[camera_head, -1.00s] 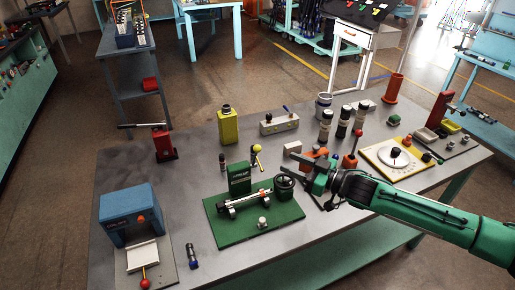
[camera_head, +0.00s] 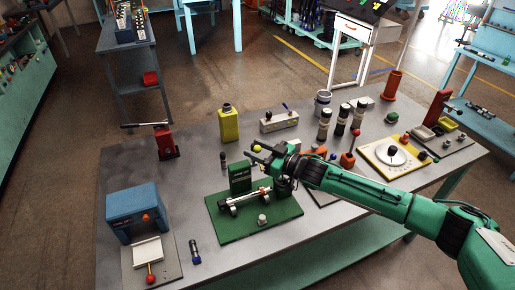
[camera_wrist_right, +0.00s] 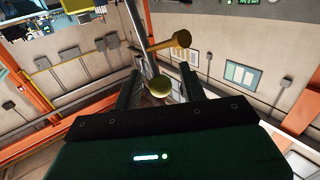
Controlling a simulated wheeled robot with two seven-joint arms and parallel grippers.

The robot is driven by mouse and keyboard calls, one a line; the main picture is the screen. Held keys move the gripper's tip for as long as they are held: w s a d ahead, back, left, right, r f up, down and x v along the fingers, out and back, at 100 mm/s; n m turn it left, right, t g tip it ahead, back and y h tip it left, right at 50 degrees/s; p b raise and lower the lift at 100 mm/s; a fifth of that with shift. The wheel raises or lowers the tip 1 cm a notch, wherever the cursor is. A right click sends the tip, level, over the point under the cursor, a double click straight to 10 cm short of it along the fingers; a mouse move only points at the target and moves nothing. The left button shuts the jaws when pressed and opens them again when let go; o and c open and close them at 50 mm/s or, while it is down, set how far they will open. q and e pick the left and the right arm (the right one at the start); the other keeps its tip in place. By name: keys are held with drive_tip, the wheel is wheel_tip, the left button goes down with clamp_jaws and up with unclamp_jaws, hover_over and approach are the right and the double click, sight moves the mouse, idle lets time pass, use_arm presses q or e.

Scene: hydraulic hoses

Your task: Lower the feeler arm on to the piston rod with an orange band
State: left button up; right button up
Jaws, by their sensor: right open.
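A green fixture plate (camera_head: 232,228) on the grey bench carries a green upright block (camera_head: 240,177) and a pale piston rod (camera_head: 246,198) lying across supports. I cannot make out an orange band at this size. My gripper partly hides the handwheel.
A blue press (camera_head: 132,212) stands at the left, a red stand (camera_head: 165,142) behind it. A yellow can (camera_head: 228,124) and a grey valve block (camera_head: 279,121) stand behind the fixture. Several dark cylinders and a yellow dial plate (camera_head: 378,160) are to the right.

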clamp_jaws()
drive_tip(key=shift+s+f+b, duration=0.3)
drive_tip(key=shift+f+b, duration=0.1)
drive_tip(key=shift+b, duration=0.5)
use_arm(q)
wheel_tip(320, 180, down, 12)
drive_tip(key=b, duration=1.1)
drive_tip(key=w+f+b, duration=0.1)
drive_tip(key=w+b, duration=0.2)
drive_tip(key=w, duration=0.3)
drive_tip(key=shift+w+d+t, duration=0.15)
drive_tip(key=shift+d+t, duration=0.15)
drive_tip(key=shift+d, duration=0.15)
use_arm(e)
drive_tip(key=shift+s+d+f+n+t+y, duration=0.25)
drive_tip(key=shift+s+f+n+y, duration=0.4)
drive_tip(key=shift+n+y, duration=0.3)
drive_tip(key=shift+s+d+f+n+t+y, duration=0.25)
drive_tip(key=shift+s+f+n+y, duration=0.2)
drive_tip(key=shift+s+n+y, duration=0.45)
drive_tip(key=shift+s+d+f+n+t+y, duration=0.25)
drive_tip(key=shift+s+f+n+y, duration=0.35)
drive_tip(key=shift+n+y, duration=0.4)
